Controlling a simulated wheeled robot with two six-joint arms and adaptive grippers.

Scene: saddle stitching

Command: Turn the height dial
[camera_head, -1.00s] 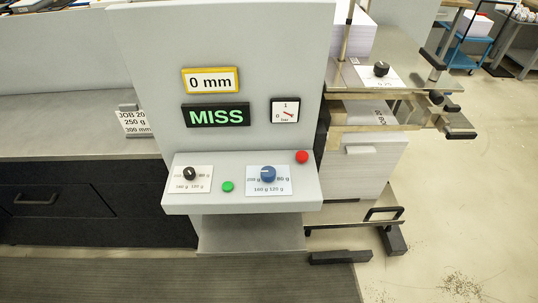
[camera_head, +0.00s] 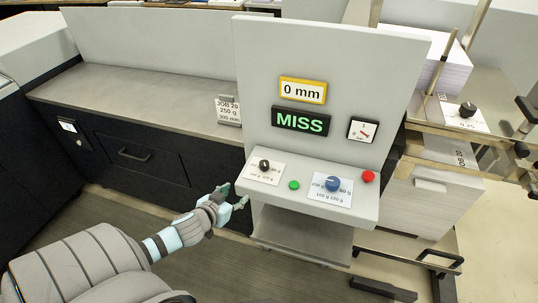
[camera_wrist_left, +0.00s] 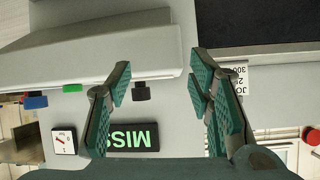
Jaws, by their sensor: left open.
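The sloped control panel (camera_head: 300,205) carries a black dial (camera_head: 264,165) at its left and a blue dial (camera_head: 333,183) at its right, each on a printed weight card. Another black dial (camera_head: 467,109) stands on the side table at the right. No readable label names any of them as the height dial. My left gripper (camera_head: 236,195) is open and empty, just left of the control panel's front corner. In the left wrist view the black panel dial (camera_wrist_left: 141,91) shows between the spread fingers, beyond them. The blue dial (camera_wrist_left: 36,102) is at the left there. My right gripper is not seen.
A green button (camera_head: 294,185) sits between the panel dials, a red button (camera_head: 368,176) at the right. Above are a "0 mm" display (camera_head: 302,91), a "MISS" display (camera_head: 300,120) and a gauge (camera_head: 362,130). A job card (camera_head: 228,110) stands left on the counter.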

